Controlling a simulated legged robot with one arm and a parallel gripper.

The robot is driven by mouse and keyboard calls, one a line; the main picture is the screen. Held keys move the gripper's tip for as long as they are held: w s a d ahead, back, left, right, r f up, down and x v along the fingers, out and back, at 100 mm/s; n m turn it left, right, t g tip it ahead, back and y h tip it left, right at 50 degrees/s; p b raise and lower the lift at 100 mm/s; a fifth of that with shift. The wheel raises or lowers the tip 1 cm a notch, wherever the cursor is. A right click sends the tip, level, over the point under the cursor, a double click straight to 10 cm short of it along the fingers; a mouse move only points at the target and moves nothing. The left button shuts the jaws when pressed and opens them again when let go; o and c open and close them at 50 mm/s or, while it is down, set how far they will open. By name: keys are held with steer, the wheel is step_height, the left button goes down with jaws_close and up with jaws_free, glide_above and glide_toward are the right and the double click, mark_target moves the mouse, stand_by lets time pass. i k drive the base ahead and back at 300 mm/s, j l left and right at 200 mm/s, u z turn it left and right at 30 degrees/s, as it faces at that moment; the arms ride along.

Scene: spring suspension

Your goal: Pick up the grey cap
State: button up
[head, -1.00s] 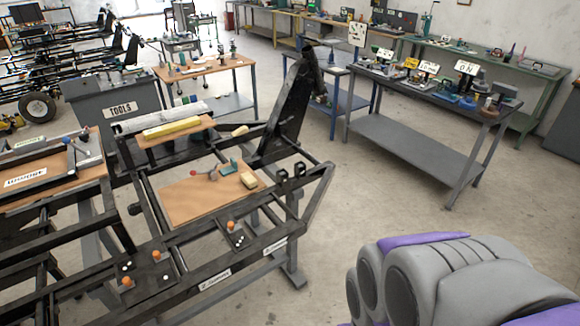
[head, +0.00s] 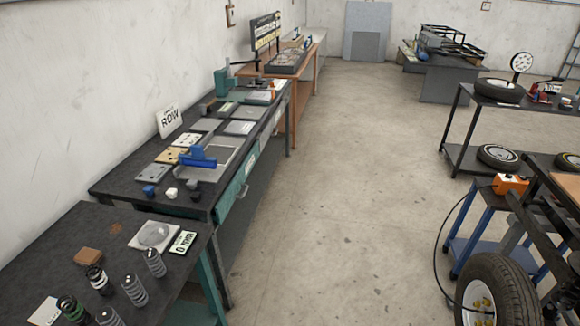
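Three small pieces sit at the front edge of the long dark workbench (head: 118,182) on the left: a blue one (head: 150,190), a white one (head: 171,194) and a dark grey or black one (head: 193,185). They are too small to tell if one is the grey cap. My gripper is not in view.
Several coil springs (head: 134,290) stand on the near dark table (head: 60,235) at lower left. A blue tool (head: 197,157) lies on a grey tray on the workbench. The floor (head: 330,200) in the middle is clear. A wheel (head: 495,293) and blue stand (head: 465,262) are at right.

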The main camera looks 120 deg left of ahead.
mark_target(192, 184)
steer(key=u, duration=4.6)
steer(key=i+l+u, duration=0.1)
steer(key=u, duration=0.3)
steer(key=i+l+u, duration=0.2)
steer(key=u, duration=0.25)
steer(key=i+l+u, duration=0.1)
steer(key=l, duration=0.2)
steer(key=i+l, duration=0.2)
steer(key=l, duration=0.15)
steer(key=i+l+u, duration=0.15)
steer(key=i+l, duration=0.15)
steer(key=l, duration=0.35)
steer(key=i+l+u, duration=0.15)
steer(key=l, duration=0.2)
steer(key=i+l+u, duration=0.1)
steer(key=l, duration=0.25)
steer(key=i+l, duration=0.1)
steer(key=l, duration=0.2)
steer(key=i+l, duration=0.1)
steer(key=l, duration=0.2)
